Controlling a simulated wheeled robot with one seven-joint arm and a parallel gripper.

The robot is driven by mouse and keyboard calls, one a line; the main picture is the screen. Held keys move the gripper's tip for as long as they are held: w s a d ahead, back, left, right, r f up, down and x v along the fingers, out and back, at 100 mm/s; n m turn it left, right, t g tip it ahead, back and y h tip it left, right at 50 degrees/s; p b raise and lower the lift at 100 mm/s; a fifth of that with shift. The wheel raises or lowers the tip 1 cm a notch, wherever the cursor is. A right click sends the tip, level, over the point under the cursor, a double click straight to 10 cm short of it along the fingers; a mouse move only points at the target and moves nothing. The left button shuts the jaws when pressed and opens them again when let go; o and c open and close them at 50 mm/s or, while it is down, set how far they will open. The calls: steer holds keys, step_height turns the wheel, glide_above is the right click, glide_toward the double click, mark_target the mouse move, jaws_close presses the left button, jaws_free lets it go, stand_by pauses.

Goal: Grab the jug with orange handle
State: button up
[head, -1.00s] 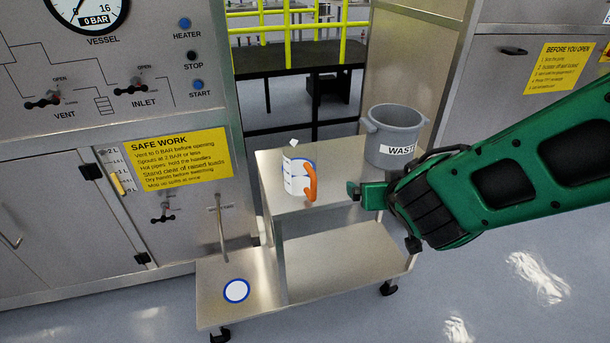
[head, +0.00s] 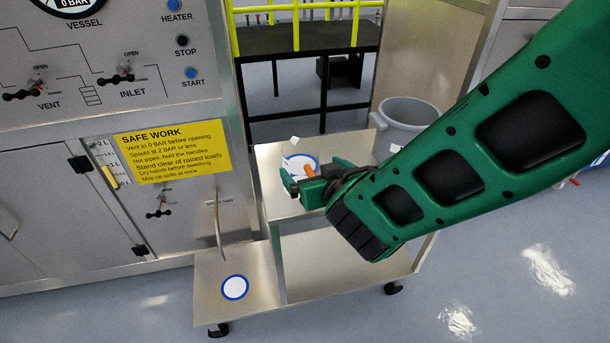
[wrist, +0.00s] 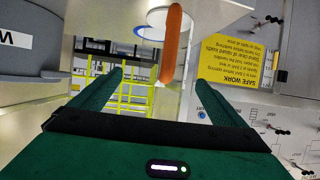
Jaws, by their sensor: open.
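The white jug (head: 299,163) with a blue rim stands on the upper shelf of the steel cart (head: 278,206). Its orange handle (head: 311,169) faces my gripper and is partly hidden behind it in the head view. My green gripper (head: 312,180) is open and empty in front of the jug. In the wrist view the orange handle (wrist: 172,45) hangs between and beyond the two open fingers (wrist: 160,82), with the jug body (wrist: 168,18) behind it. I see no contact between fingers and handle.
A grey waste bin (head: 405,115) stands behind my arm on the cart's right side. A blue-ringed disc (head: 235,288) marks the cart's lower left shelf, below a thin spout pipe (head: 217,230). The control panel (head: 110,80) with a yellow sign (head: 172,151) stands at left.

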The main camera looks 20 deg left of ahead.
mark_target(300, 157)
steer(key=shift+a+x, duration=0.2)
steer(key=shift+x, duration=0.9)
steer(key=x, duration=0.4)
steer(key=shift+w+a+f, duration=0.15)
steer(key=shift+a+f, duration=0.1)
steer(key=shift+a, duration=0.05)
steer(key=c, duration=1.2)
